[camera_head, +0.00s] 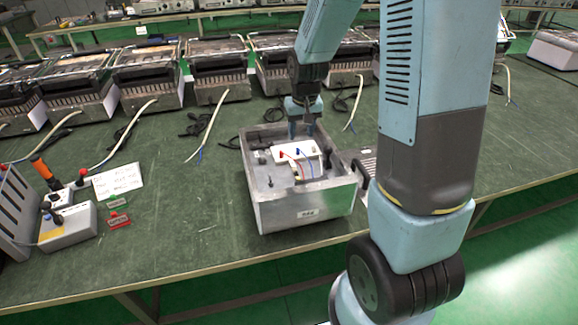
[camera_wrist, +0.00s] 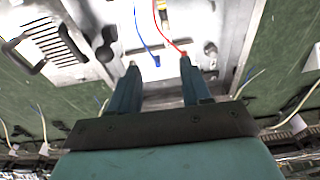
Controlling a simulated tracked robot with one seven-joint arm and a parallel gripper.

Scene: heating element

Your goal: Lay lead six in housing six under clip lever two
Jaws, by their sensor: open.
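An open metal housing (camera_head: 305,214) stands on the green bench; I cannot read the label on its front. Inside is a white terminal block (camera_head: 310,149) with a red part and a blue part on top; I cannot tell which is clip lever two. In the wrist view a blue lead (camera_wrist: 148,45) and a red lead (camera_wrist: 169,36) run down towards my fingers. My gripper (camera_wrist: 158,66) is open. The blue lead's end lies between the fingertips, and the red lead's end is at the right fingertip; contact is unclear. In the head view my gripper (camera_head: 304,130) is over the housing's back part.
A slotted metal plate (camera_wrist: 50,42) lies beside the housing. Black upright knobs stand inside the housing, one (camera_wrist: 107,42) near my left finger. Several heater units (camera_head: 218,68) line the bench's back. A grey switch box (camera_head: 68,227) stands at left.

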